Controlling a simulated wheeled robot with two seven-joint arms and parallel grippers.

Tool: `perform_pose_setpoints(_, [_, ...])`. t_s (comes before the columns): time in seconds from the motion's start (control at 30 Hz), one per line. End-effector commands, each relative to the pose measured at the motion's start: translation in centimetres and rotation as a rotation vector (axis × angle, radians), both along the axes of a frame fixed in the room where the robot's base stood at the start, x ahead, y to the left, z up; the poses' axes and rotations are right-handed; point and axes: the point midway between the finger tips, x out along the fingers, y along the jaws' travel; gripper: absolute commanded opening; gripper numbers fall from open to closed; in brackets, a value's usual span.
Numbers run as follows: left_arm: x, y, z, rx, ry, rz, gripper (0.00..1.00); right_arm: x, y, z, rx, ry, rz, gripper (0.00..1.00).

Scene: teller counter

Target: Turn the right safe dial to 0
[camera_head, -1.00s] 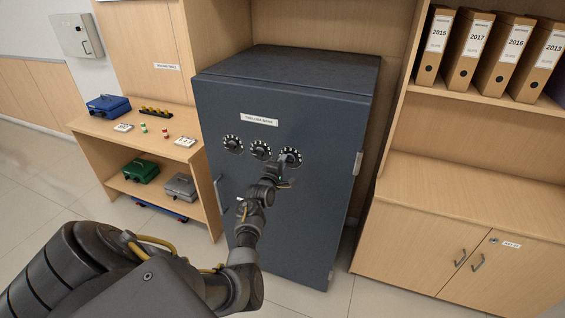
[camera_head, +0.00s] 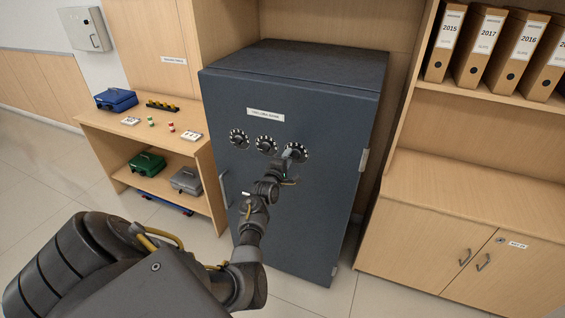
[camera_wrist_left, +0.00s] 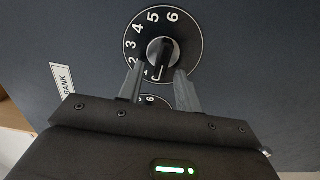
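The dark grey safe (camera_head: 300,220) has a row of three black dials with white numerals. The right dial (camera_head: 303,151) is partly covered by my left gripper (camera_head: 287,162). In the left wrist view, the dial (camera_wrist_left: 188,38) shows numerals 1 to 6, and the black knob (camera_wrist_left: 160,52) stands at its middle. My left gripper (camera_wrist_left: 158,72) is open there, with one finger on each side of the knob's lower part. A gap shows between fingers and knob; contact cannot be told. My right gripper is out of view.
The left dial (camera_head: 238,138) and middle dial (camera_head: 265,144) sit beside the right one. The safe's handle (camera_head: 224,188) is at its left edge. A wooden shelf unit (camera_head: 200,150) with boxes stands left, and a wooden cabinet (camera_head: 430,225) stands close on the right.

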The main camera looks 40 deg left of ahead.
Motion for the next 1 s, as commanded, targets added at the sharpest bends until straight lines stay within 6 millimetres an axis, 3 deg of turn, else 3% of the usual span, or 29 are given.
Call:
perform_pose_setpoints(0.5, [-8.4, -2.9, -0.2, 0.001, 0.001, 0.0, 0.35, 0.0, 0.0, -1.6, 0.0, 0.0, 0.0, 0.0])
perform_pose_setpoints(1.0, [-9.3, -3.3, -0.1, 0.0, 0.001, 0.0, 0.35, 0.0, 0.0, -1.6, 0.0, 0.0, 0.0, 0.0])
